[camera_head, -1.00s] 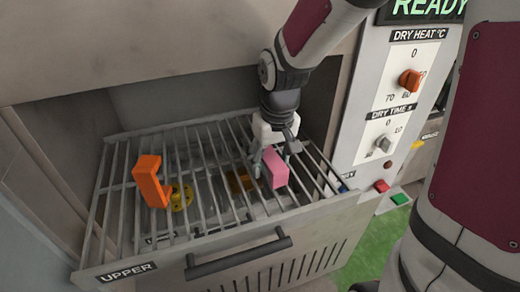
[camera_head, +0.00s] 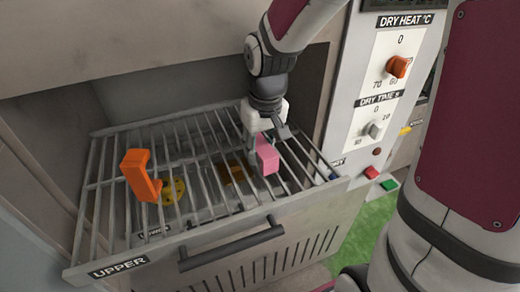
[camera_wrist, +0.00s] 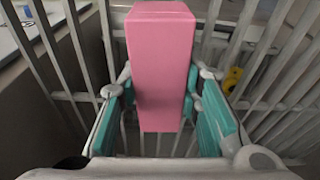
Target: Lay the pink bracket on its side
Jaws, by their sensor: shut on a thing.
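The pink bracket (camera_head: 267,156) is at the right part of the upper wire rack (camera_head: 205,190) in the head view. My gripper (camera_head: 258,142) reaches down over the rack and is shut on the bracket. In the wrist view the pink bracket (camera_wrist: 160,65) sits between the teal finger pads of my gripper (camera_wrist: 160,105), its long face toward the camera. Whether its lower end touches the rack bars is hard to tell.
An orange bracket (camera_head: 140,176) stands at the left on the rack. A yellow round part (camera_head: 174,190) and a brownish-yellow piece (camera_head: 234,172) show below the bars. The drawer front with its dark handle (camera_head: 232,247) bounds the near side; the control panel (camera_head: 388,90) stands right.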

